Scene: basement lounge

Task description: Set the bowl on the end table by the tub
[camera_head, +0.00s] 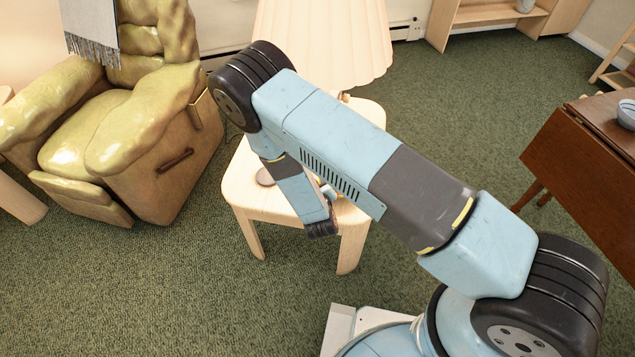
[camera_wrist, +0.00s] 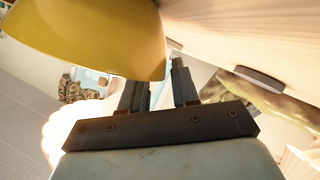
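The tabletop (camera_wrist: 220,30) shows tilted in the wrist view. A white and blue bowl (camera_head: 627,114) sits on the brown table at the right.
A lamp with a pleated cream shade (camera_head: 320,40) stands at the back of the end table. A green armchair (camera_head: 120,110) is to the left, a brown drop-leaf table (camera_head: 580,150) to the right. Carpet in front is clear.

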